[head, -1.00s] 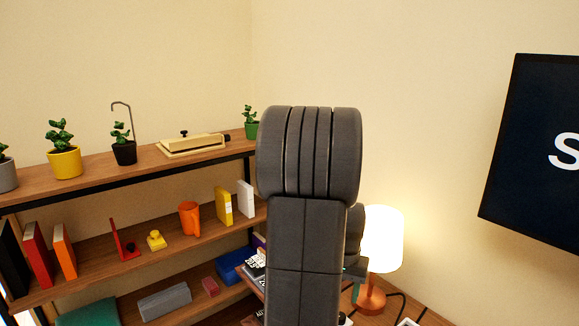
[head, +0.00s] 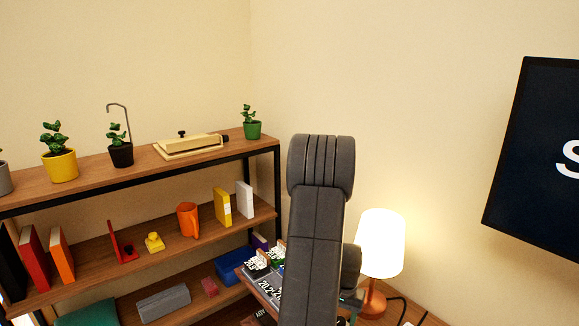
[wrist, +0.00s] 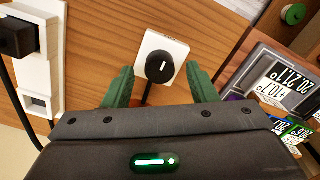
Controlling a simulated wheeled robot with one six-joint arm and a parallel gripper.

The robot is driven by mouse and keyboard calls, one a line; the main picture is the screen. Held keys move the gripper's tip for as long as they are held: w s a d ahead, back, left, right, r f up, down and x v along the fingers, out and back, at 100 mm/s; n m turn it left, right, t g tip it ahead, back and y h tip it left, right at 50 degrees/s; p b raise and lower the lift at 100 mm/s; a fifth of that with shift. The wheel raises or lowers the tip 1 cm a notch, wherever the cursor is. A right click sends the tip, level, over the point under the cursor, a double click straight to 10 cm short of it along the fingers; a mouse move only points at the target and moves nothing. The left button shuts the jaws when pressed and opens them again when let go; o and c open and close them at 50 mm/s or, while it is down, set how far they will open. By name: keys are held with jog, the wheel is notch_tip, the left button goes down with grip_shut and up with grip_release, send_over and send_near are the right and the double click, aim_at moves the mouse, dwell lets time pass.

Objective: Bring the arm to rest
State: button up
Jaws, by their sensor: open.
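My gripper (wrist: 158,70) shows in the wrist view with its two green fingers spread apart. Between and beyond the fingertips is a round black plug (wrist: 160,68) on a white square plate (wrist: 151,45), with a cable running down from it. A gap shows on both sides of the plug, and neither finger appears to touch it. In the head view my dark grey arm rises in front of the desk corner, just left of the lamp. Its lower end is cut off by the picture edge.
A lit lamp (head: 380,243) stands close to the right of my arm. A shelf unit (head: 150,262) with plants, books and an orange mug (head: 188,220) is at left. A dark screen (head: 535,165) hangs at right. A white power strip (wrist: 38,75) with a black plug lies at left.

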jog(key=shift+f, duration=0.8)
jog(key=shift+w+n+b, duration=0.1)
jog(key=shift+n+b, duration=0.3)
jog(key=shift+b, duration=0.1)
jog(key=n+b, duration=0.2)
jog(key=n, duration=0.2)
jog(key=shift+r+n+b, duration=0.1)
jog(key=shift+n+b, duration=0.2)
jog(key=shift+b, duration=0.1)
jog(key=n+b, duration=0.2)
jog(key=n, duration=0.3)
jog(key=shift+r, duration=0.1)
jog(key=shift+n, duration=0.3)
